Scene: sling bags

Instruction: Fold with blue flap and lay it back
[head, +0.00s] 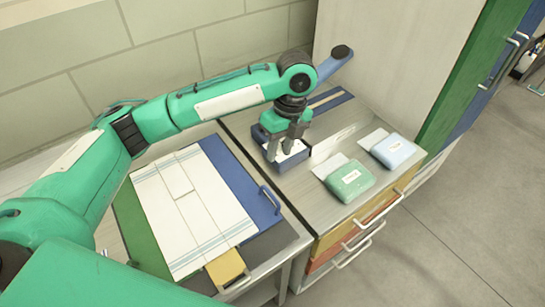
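A sling bag lies spread out on the left table, with a white striped panel (190,210) in the middle and a small white pad (178,186) on it. A blue flap (232,178) lies flat along the panel's right side, with a blue loop handle (270,199) at its outer edge. A green flap (142,232) lies along the left side. A yellow flap (226,267) sits at the front. My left gripper (283,152) points down at a dark blue open box on the right-hand counter, away from the blue flap; its finger gap is unclear. My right gripper is not in view.
The dark blue box (288,163) holds something white. A green pack (350,181) and a pale blue pack (393,150) lie on the steel counter (312,205), each beside a white card. A wall stands behind, and a tall cabinet at the right.

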